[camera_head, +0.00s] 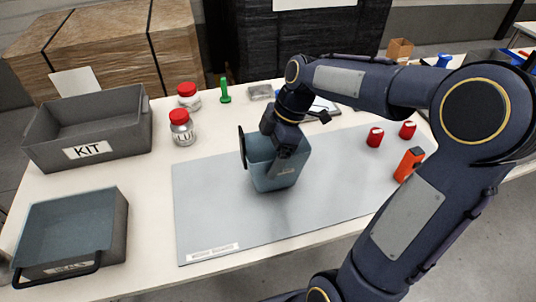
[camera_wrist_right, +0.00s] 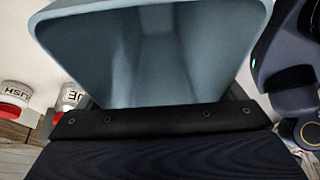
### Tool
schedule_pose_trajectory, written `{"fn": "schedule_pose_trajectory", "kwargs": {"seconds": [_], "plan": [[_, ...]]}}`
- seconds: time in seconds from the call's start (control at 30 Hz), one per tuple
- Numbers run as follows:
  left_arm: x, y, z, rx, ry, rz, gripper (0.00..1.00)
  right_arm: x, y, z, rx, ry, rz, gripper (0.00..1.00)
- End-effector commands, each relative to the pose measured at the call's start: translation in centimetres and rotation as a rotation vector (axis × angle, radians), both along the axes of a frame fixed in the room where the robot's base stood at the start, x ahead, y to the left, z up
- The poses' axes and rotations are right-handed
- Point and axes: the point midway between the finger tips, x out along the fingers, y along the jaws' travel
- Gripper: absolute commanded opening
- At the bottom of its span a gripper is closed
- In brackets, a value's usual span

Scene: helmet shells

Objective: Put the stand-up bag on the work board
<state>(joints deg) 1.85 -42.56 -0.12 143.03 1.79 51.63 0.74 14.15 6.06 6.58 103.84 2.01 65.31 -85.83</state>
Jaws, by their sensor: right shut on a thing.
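The stand-up bag (camera_head: 275,175) is a blue-grey, open-topped pouch with tapering walls. It is upright over the middle of the grey work board (camera_head: 215,215); I cannot tell whether its base touches the board. My right gripper (camera_head: 268,142) is shut on the bag at its upper rim and hides part of its opening. In the right wrist view the bag (camera_wrist_right: 155,50) fills the upper middle, and its hollow inside looks empty. My left gripper is not in view.
A grey KIT bin (camera_head: 88,122) and two red-lidded jars (camera_head: 182,130) stand at the back left. A second grey bin (camera_head: 118,215) is at the front left. Red caps (camera_head: 375,137) and an orange-red item (camera_head: 408,163) are at the right. The board's front left is clear.

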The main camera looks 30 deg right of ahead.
Motion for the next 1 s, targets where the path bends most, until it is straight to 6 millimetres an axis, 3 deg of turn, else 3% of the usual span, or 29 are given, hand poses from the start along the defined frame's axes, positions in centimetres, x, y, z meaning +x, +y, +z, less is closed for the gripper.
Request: {"fn": "schedule_pose_trajectory", "kwargs": {"seconds": [0.1, 0.5, 0.53, 0.6, 0.83, 1.0], "plan": [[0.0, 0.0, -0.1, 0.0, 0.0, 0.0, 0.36, 0.0, 0.0, -1.1, 0.0, 0.0, -0.001, 0.68], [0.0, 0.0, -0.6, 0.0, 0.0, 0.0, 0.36, 0.0, 0.0, -1.6, 0.001, -0.001, 0.0, 0.68], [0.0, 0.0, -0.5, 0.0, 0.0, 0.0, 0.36, 0.0, 0.0, -1.5, 0.001, -0.001, 0.0, 0.92], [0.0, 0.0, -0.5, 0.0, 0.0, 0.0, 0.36, 0.0, 0.0, -1.4, 0.0, -0.001, 0.0, 1.0], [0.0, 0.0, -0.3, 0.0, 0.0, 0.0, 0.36, 0.0, 0.0, -1.3, 0.0, -0.001, 0.0, 1.0], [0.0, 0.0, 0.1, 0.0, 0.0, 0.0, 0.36, -0.1, -0.5, 0.1, -0.001, -0.004, -0.003, 1.0]]}}
